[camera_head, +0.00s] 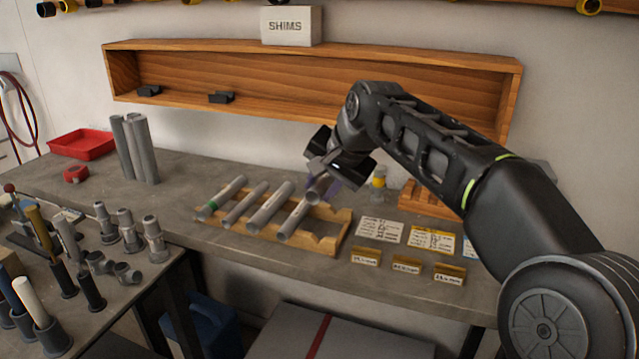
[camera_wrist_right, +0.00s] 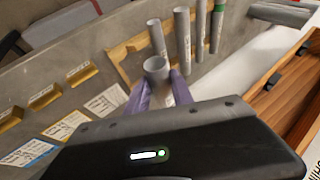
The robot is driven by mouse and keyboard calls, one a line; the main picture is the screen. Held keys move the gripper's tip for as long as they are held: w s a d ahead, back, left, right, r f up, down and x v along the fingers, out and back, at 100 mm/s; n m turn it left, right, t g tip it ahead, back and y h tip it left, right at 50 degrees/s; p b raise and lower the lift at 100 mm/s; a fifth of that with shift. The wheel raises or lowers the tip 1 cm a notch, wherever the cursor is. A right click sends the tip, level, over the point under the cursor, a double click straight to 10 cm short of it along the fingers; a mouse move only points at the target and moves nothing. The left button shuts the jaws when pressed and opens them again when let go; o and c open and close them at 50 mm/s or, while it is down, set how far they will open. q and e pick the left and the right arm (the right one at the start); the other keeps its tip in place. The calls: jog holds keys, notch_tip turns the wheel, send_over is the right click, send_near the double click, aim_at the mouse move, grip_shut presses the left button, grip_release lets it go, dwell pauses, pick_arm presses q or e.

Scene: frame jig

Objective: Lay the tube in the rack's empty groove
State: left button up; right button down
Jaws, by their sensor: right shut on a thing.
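The wooden rack (camera_head: 335,238) lies on the grey bench with several grey tubes in its grooves; one tube has a green band (camera_head: 210,206). Its right-end groove (camera_head: 322,240) looks empty. My right gripper (camera_head: 328,188) is above the rack's right part, shut on a grey tube (camera_head: 317,188). In the right wrist view, the purple fingers of the gripper (camera_wrist_right: 159,90) pinch the held tube (camera_wrist_right: 157,66), whose open end shows. The nearest racked tube (camera_wrist_right: 156,38) lies just beyond it. Whether the held tube touches the rack is unclear. My left gripper is not in view.
Label cards (camera_head: 380,230) and small wooden label blocks (camera_head: 366,257) lie right of the rack. Grey upright tubes (camera_head: 135,150) and a red tray (camera_head: 84,144) stand at left. A wooden shelf (camera_head: 300,85) runs along the wall behind. Pipe fittings (camera_head: 125,228) crowd the front-left bench.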

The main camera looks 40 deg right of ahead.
jog(key=shift+f, duration=0.2)
jog(key=b, duration=0.5)
send_over(317, 240)
jog(key=s, duration=0.2)
notch_tip(317, 240, down, 5)
notch_tip(317, 240, down, 4)
jog(key=b, duration=0.3)
jog(key=shift+w+f, duration=0.1)
jog(key=shift+s+a+f+b, duration=0.1)
jog(key=shift+f+b, duration=0.15)
jog(key=shift+f, duration=0.1)
jog(key=shift+s+a+f+b, duration=0.1)
jog(key=shift+f+b, duration=0.15)
jog(key=shift+f, duration=0.1)
jog(key=shift+d, duration=0.1)
jog(key=c, duration=1.3)
grip_release()
jog(key=shift+f, duration=0.1)
jog(key=shift+c, duration=0.2)
jog(key=o, duration=0.3)
jog(key=shift+r, duration=0.3)
jog(key=r+p, duration=0.8)
jog(key=r, duration=0.1)
jog(key=shift+w+p, duration=0.2)
jog(key=shift+p, duration=0.1)
